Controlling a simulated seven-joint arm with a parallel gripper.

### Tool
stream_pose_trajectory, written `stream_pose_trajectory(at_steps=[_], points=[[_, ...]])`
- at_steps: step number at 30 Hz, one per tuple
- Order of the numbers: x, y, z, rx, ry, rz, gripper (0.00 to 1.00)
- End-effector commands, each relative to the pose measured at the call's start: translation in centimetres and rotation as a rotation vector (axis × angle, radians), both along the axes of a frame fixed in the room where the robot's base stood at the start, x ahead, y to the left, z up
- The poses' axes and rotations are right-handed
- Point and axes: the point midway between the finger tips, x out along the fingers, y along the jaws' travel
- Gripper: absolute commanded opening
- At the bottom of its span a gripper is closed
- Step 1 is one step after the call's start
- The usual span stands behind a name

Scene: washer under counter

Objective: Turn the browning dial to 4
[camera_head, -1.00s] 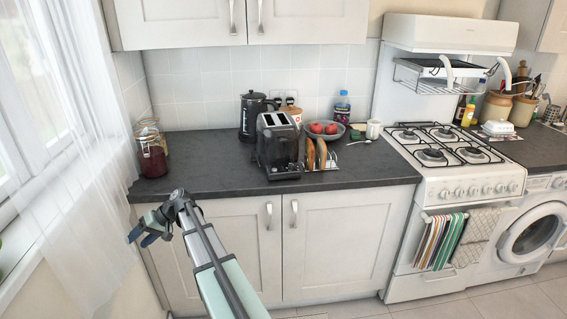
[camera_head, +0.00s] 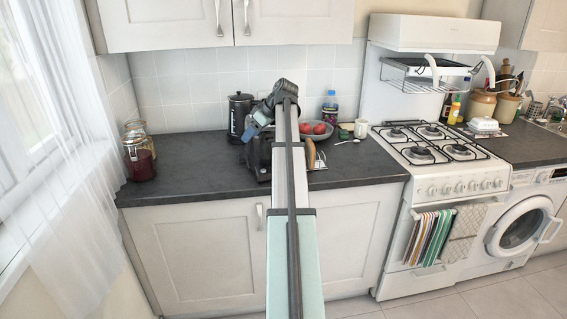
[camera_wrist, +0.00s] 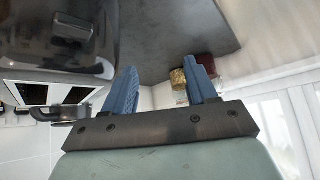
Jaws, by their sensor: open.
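The dark toaster (camera_head: 258,160) stands on the counter and is mostly hidden behind my arm in the head view. In the wrist view its glossy dark body (camera_wrist: 55,35) fills the upper left, with a small dark protruding part on it. My gripper (camera_head: 252,131) has blue fingers and is above the toaster's left side in the head view. In the wrist view my gripper (camera_wrist: 164,72) is open and empty, apart from the toaster body.
Glass jars (camera_head: 139,160) stand at the far left. The counter (camera_head: 195,165) between is clear.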

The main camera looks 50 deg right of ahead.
Motion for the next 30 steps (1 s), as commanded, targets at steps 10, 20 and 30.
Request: stream_pose_trajectory(at_steps=[10, 20, 30], points=[[-11.4, -8.0, -0.3, -0.063, 0.234, -0.175, 0.57], [-11.7, -8.5, -2.6, -0.062, 0.263, -0.195, 0.57], [-9.4, -8.4, -8.1, -0.061, 0.261, -0.193, 0.57]])
